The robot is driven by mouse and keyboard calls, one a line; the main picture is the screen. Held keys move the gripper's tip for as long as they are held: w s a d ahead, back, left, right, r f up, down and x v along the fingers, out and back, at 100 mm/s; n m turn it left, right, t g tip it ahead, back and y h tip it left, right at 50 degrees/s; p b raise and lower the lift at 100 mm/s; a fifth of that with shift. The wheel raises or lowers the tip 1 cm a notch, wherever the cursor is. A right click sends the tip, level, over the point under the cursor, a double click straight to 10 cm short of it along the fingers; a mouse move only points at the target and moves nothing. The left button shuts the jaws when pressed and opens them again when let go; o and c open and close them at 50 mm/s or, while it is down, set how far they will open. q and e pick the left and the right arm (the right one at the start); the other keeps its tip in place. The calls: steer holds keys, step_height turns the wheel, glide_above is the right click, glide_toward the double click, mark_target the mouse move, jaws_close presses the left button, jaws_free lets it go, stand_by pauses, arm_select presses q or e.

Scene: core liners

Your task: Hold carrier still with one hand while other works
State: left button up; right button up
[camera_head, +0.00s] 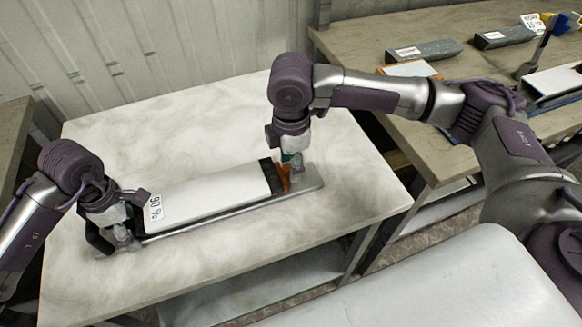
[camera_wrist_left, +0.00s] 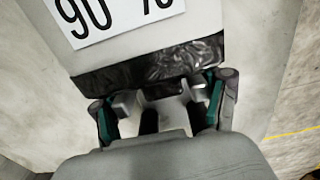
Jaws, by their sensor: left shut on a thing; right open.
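The carrier (camera_head: 210,211) is a long grey metal tray lying on the pale table. A long white core liner (camera_head: 205,192) lies on it, with a label (camera_head: 156,208) at its left end and a black right end. My left gripper (camera_head: 122,240) is shut on the carrier's left end. In the left wrist view, its fingers (camera_wrist_left: 160,105) sit on either side of a narrow end piece just below the liner's black end (camera_wrist_left: 150,65). My right gripper (camera_head: 293,174) is open at the carrier's right end, close beside an orange piece (camera_head: 283,178); contact cannot be told.
The pale marble-look table (camera_head: 330,225) is clear around the carrier. A second table (camera_head: 350,40) at the back right holds grey labelled blocks (camera_head: 424,50), a blue-handled tool (camera_head: 540,48) and another tray. A corrugated wall stands behind.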

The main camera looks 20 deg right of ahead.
steer(key=shift+f, duration=1.15)
jaws_close()
